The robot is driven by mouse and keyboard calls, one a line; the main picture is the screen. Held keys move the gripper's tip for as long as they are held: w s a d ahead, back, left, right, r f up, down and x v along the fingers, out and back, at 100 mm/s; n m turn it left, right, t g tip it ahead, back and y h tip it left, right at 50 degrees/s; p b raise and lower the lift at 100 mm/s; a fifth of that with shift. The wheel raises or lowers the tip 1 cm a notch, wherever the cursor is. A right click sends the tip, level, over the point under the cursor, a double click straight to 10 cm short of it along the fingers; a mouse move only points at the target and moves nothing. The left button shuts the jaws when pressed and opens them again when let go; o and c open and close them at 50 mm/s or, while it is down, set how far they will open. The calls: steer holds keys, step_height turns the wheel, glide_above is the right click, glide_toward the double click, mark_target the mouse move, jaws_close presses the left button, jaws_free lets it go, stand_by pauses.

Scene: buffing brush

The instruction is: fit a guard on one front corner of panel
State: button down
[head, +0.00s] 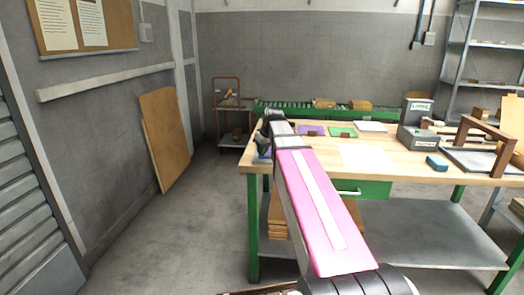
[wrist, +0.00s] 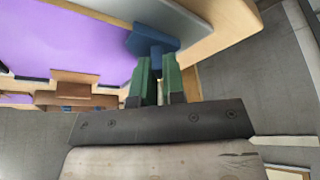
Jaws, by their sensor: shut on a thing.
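My gripper (wrist: 160,82) has two green fingers shut on a blue guard (wrist: 152,42), gripping its narrow stem. The guard's wider part lies against or just over the corner of a grey strip-like edge (wrist: 122,8), perhaps the panel; I cannot tell if it is seated. A purple surface (wrist: 70,38) lies beside that edge. In the head view my gripper (head: 264,143) is at the bench's left end, mostly hidden behind my wrist, with a bit of blue below it.
The wooden workbench (head: 400,180) carries a purple mat (head: 311,130), a green mat (head: 342,132), a white sheet (head: 365,158), a blue block (head: 437,163), a grey box (head: 416,138) and a brown wooden frame (head: 485,133). A trolley (head: 229,110) stands behind. Floor at left is clear.

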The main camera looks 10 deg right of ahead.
steer(key=c, duration=0.6)
jaws_free()
steer(key=shift+c, duration=0.2)
steer(key=shift+r, duration=0.2)
steer(key=shift+r, duration=3.3)
